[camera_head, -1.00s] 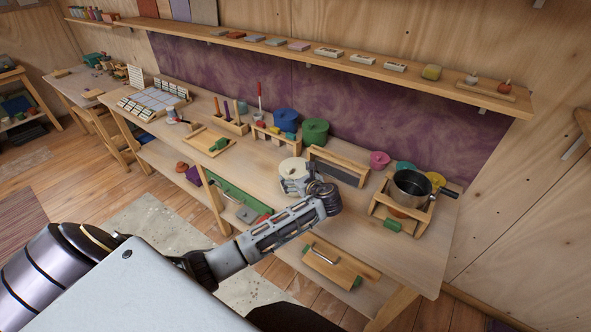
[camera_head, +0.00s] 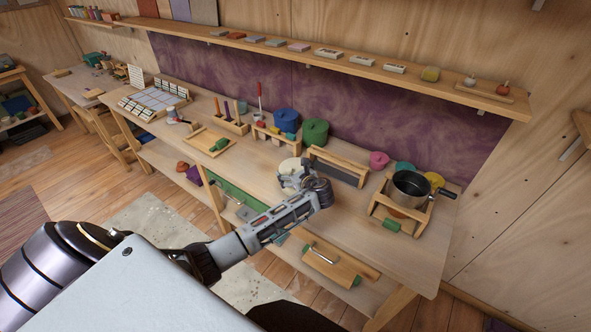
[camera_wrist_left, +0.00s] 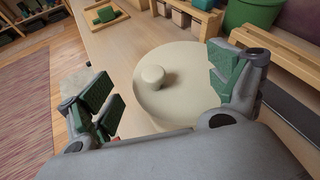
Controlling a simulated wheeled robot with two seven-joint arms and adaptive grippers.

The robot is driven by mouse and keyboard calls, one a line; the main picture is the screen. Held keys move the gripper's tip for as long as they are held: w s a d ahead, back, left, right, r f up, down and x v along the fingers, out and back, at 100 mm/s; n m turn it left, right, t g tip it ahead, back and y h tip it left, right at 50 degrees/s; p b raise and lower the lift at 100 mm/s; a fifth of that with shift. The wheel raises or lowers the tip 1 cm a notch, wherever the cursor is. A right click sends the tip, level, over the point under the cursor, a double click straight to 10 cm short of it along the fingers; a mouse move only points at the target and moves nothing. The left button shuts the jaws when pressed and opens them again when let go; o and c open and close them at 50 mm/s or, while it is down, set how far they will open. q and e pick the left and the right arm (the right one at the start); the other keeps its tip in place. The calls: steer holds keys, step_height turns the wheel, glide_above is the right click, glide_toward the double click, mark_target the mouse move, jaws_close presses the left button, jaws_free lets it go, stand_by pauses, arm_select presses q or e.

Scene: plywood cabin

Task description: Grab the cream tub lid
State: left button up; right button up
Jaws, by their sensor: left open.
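The cream tub lid (camera_wrist_left: 185,85) is a round disc with a small knob on top. In the left wrist view it lies between the two green-padded fingers of my left gripper (camera_wrist_left: 165,88), which is open. The right finger is close to the lid's edge and the left finger stands apart from it. In the head view the lid (camera_head: 290,165) shows just behind my left gripper (camera_head: 296,182), partly hidden by it. The tub beneath the lid is mostly hidden. My right gripper is out of view.
A wooden frame with a dark panel (camera_head: 337,169) stands close to the right of the lid. A dark pot (camera_head: 410,191) sits in a wooden stand farther right. Blue (camera_head: 286,119) and green (camera_head: 314,131) tubs stand behind.

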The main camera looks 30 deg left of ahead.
arm_select(q)
steer(key=shift+w+a+f, duration=0.15)
steer(key=shift+w+a, duration=0.05)
steer(key=shift+a, duration=0.1)
steer(key=shift+s+d, duration=0.1)
steer(key=shift+s, duration=0.05)
steer(key=c, duration=1.8)
